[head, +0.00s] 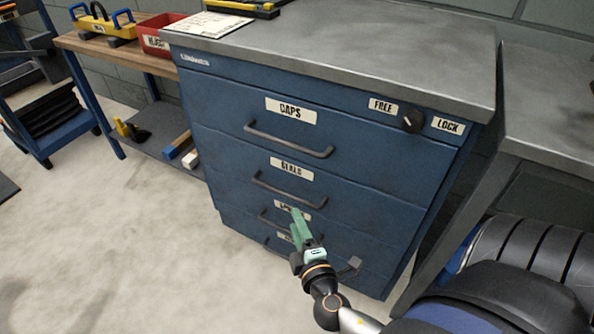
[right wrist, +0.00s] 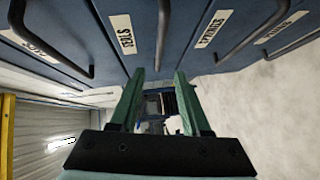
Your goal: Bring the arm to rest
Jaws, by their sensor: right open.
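My right gripper (head: 299,228) is in front of the lower drawers of a blue cabinet (head: 345,145). In the right wrist view its two green fingers (right wrist: 160,88) stand apart, with nothing between them. In the head view it overlaps the third drawer's label and handle; whether it touches them I cannot tell. The caps drawer (head: 365,150) and the drawers below it look shut. A dark knob (head: 413,121) sits between the FREE and LOCK labels; its exact setting is too small to tell. My left gripper is not in view.
The cabinet's grey top (head: 350,45) is mostly clear. A wooden bench (head: 105,50) with a red bin (head: 158,34) stands at the left. Another grey worktop (head: 550,115) adjoins at the right. The drawer handles (head: 290,150) stick out. The floor (head: 110,240) at the left is largely open.

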